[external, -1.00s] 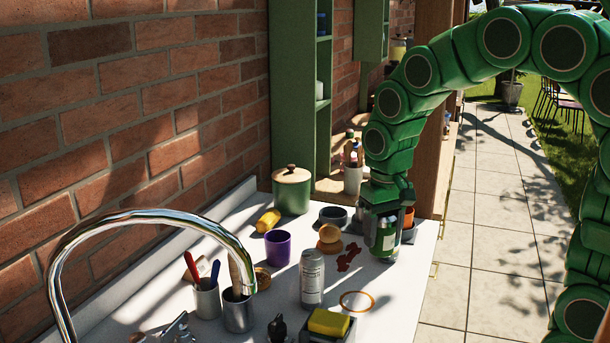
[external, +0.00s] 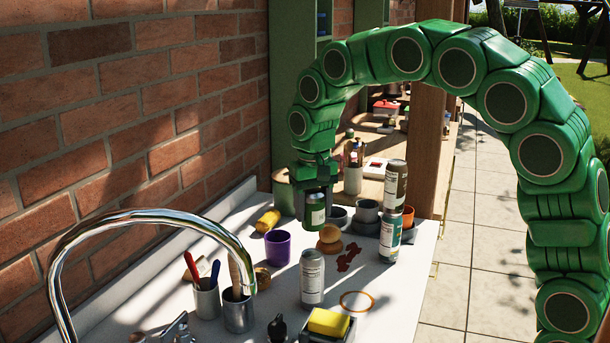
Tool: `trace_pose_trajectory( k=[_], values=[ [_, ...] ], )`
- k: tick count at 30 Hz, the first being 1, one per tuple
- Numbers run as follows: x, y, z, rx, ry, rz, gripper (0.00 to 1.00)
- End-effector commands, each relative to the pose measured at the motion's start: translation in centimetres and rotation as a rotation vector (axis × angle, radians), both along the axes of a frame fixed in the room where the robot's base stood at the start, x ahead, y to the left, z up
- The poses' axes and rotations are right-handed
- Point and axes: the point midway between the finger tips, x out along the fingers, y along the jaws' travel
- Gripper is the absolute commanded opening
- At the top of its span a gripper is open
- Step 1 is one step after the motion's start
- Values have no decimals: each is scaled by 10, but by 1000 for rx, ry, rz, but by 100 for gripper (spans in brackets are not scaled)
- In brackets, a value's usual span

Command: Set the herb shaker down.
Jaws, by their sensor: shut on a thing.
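The herb shaker, which I take to be the small green cylinder with a pale label (external: 315,214), hangs upright below my gripper (external: 314,192). My gripper is shut on its top, pointing down. The fingertips are small and partly hidden against the shaker.
Grey bowls (external: 367,210) stand between.

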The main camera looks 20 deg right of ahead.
Motion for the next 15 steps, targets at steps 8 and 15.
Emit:
trace_pose_trajectory(
  k=[8,15],
  values=[
    [32,31,-4,4,0,5,22],
    [48,50,-8,9,3,8,22]
  ],
)
